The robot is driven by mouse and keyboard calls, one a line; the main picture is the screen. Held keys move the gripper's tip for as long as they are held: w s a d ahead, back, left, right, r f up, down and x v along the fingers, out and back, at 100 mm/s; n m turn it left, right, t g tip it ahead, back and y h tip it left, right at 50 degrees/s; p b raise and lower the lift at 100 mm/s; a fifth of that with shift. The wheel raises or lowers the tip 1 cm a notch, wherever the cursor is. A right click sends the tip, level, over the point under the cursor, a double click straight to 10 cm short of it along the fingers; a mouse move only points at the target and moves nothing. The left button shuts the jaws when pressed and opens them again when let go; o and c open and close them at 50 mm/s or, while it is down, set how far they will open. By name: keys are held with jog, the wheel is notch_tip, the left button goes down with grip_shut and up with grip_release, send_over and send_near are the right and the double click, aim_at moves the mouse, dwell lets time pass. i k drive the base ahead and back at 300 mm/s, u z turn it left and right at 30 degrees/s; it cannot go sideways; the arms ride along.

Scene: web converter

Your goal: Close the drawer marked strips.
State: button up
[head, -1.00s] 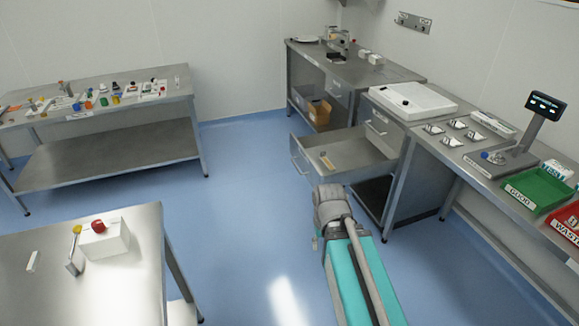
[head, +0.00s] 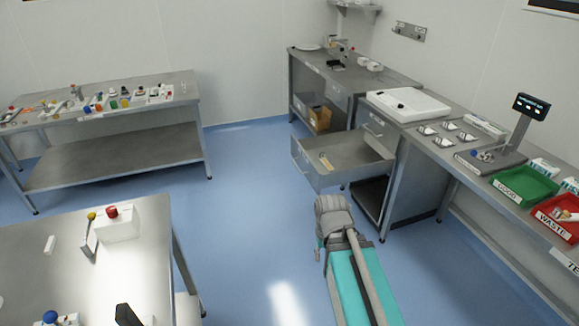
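An open drawer (head: 318,180) is pulled well out of the metal workbench at the right, its front panel facing left. A small light-coloured item (head: 326,162) lies inside it, and no marking on the drawer is readable from here. A handle shows on its front. My arm, grey and teal, reaches up from the bottom of the head view and ends just in front of the drawer. My gripper's fingertips are hidden behind the arm's grey end, so I cannot tell whether they are open or touch the drawer.
The workbench (head: 420,150) carries a white tray (head: 408,104), a scale, a green bin (head: 525,188) and a red bin (head: 558,217). A steel table (head: 140,235) stands at the lower left, another (head: 110,163) at the back left. Blue floor is clear between them.

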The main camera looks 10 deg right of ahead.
aim_at(355, 154)
jog(key=z, duration=0.15)
jog(key=i, duration=0.55)
jog(key=u, duration=0.1)
jog(key=k, duration=0.65)
jog(key=u, duration=0.2)
jog(key=i, duration=1.1)
jog(key=z, duration=0.05)
